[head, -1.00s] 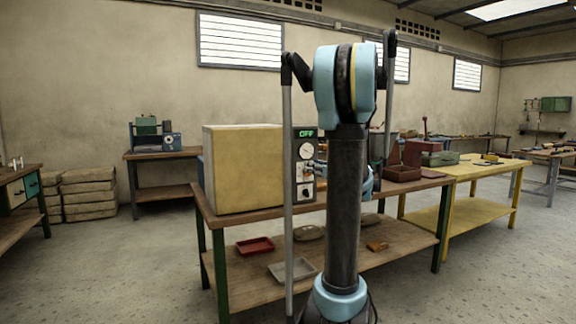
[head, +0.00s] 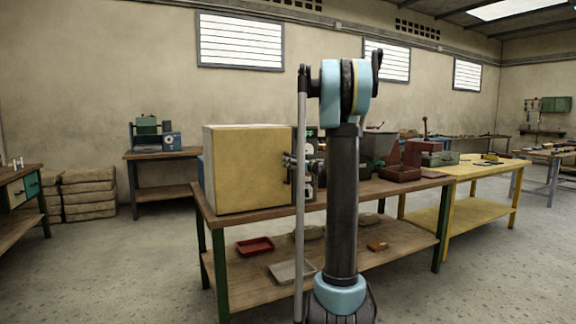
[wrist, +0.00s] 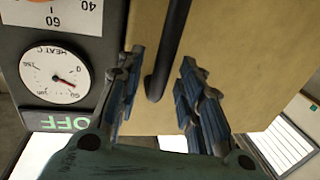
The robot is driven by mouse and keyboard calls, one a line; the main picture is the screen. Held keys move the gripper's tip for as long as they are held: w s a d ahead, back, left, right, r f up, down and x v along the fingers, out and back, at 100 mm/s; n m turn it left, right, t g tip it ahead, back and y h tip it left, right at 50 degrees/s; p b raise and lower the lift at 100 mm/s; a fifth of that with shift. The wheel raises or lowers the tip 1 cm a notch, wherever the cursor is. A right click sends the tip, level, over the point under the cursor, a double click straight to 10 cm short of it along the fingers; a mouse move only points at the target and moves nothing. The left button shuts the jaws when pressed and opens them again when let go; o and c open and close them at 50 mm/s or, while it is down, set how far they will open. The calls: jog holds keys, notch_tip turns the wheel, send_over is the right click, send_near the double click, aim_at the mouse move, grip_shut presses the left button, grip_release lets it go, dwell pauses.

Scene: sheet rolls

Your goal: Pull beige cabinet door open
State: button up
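The beige cabinet (head: 245,172) is a boxy oven-like unit on the wooden workbench, and its door looks shut. In the wrist view the beige door (wrist: 235,45) fills the upper right, with a dark bar handle (wrist: 172,45) on it. My gripper (wrist: 160,62) is open, with one blue-padded finger on each side of the handle. The bar lies between the fingers, nearer the left one; I cannot tell whether it touches. In the head view my gripper (head: 288,162) is at the cabinet's right front edge, and the handle is hidden there.
The control panel (wrist: 55,75) with dials and a green OFF display adjoins the door. The workbench (head: 265,212) carries a red-brown box (head: 402,172) to the right. A red tray (head: 255,245) sits on its lower shelf. Open floor lies in front and left.

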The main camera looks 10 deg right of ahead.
jog(key=shift+x, duration=0.8)
grip_shut()
